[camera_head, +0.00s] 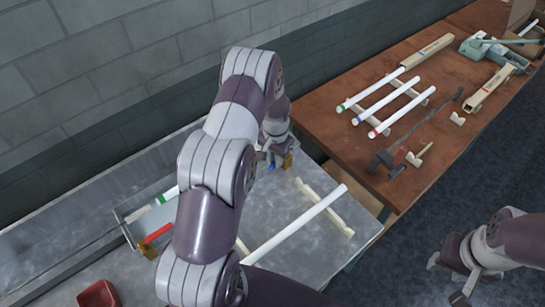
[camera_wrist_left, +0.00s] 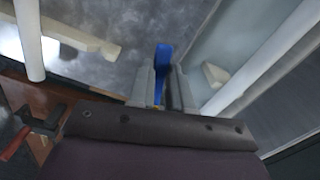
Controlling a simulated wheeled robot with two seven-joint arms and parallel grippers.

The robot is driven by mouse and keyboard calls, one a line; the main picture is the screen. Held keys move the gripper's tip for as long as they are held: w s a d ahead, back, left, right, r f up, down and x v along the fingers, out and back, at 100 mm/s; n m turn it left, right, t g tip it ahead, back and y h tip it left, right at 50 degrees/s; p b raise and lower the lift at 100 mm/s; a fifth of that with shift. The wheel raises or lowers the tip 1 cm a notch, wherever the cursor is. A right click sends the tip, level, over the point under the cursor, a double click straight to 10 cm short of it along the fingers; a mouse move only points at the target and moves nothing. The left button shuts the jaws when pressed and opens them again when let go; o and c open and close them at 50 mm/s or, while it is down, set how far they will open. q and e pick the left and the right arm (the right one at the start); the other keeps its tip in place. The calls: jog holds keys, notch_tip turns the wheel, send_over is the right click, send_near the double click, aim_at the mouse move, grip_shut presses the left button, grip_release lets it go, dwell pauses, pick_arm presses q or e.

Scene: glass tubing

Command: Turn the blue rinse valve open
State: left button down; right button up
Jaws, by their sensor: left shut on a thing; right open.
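The blue rinse valve handle (camera_head: 271,168) shows as a small blue piece at the back of the grey bench, beside a brass-coloured part (camera_head: 288,161). My left gripper (camera_head: 267,157) is at this handle, largely hidden behind my left arm. In the left wrist view, the blue handle (camera_wrist_left: 162,62) stands upright between the two fingers of my left gripper (camera_wrist_left: 161,88), which is shut on it. How far the valve is turned cannot be told. My right gripper (camera_head: 449,279) is open and empty at the lower right, over the floor.
A red-handled valve (camera_head: 157,234) sits by the trough on the left. A white tube (camera_head: 300,220) rests on supports on the grey bench (camera_head: 325,262). A red tray (camera_head: 98,295) stands at the front left. Several tubes (camera_head: 385,103) and tools lie on the brown table (camera_head: 435,160).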

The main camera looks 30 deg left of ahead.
pick_arm(q)
jog(key=w+d+n+b, duration=0.3)
jog(key=d+n+b, duration=0.2)
jog(key=n, duration=0.9)
jog(key=shift+w+d+n, duration=0.3)
jog(key=shift+w+d, duration=0.1)
jog(key=shift+d, duration=0.5)
pick_arm(e)
jog(key=shift+w+d+f, duration=0.25)
jog(key=shift+w+f, duration=0.05)
jog(key=shift+f, duration=0.6)
jog(key=shift+w+d+f, duration=0.25)
jog(key=shift+d+f, duration=0.05)
jog(key=shift+f, duration=0.65)
jog(key=shift+w+d+f, duration=0.25)
jog(key=shift+w+f, duration=0.05)
jog(key=shift+f, duration=0.6)
pick_arm(q)
jog(key=c, duration=1)
grip_release()
jog(key=shift+c, duration=0.2)
